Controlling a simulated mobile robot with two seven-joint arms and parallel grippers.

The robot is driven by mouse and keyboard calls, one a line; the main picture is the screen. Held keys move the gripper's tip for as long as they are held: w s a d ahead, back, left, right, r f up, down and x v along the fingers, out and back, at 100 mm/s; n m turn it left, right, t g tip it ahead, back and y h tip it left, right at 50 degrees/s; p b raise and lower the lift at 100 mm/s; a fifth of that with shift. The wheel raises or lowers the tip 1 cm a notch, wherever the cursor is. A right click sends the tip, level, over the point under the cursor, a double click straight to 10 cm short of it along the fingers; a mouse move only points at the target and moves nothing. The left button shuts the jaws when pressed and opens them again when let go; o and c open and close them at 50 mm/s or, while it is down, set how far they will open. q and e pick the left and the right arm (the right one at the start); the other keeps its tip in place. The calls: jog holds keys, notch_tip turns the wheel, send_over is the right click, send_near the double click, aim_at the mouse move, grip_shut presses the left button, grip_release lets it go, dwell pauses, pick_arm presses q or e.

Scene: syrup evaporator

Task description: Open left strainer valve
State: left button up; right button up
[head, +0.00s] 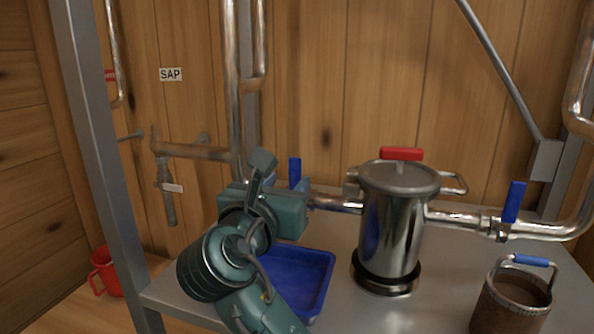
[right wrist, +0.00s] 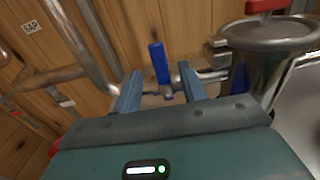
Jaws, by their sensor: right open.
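The left strainer valve has an upright blue handle (head: 295,172) on the pipe left of the steel strainer canister (head: 390,225). The same handle (right wrist: 160,62) stands upright beyond my fingers in the right wrist view. My right gripper (head: 284,188) is in front of this valve, its fingers partly hidden by its own body. In the right wrist view my right gripper (right wrist: 160,88) is open, with one finger to each side of the handle's lower part as seen. I cannot tell whether either finger touches it. My left gripper is not in view.
A second blue valve handle (head: 514,202) stands upright right of the canister, which has a red-handled lid (head: 402,154). A blue tray (head: 318,270) lies behind my right arm. A brown pot (head: 513,300) stands front right. Metal pipes and a post (head: 95,150) flank the left.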

aim_at(294, 174)
jog(key=x, duration=0.7)
jog(key=shift+w+f, duration=0.1)
jog(key=shift+w, duration=0.1)
jog(key=shift+c, duration=0.3)
grip_shut()
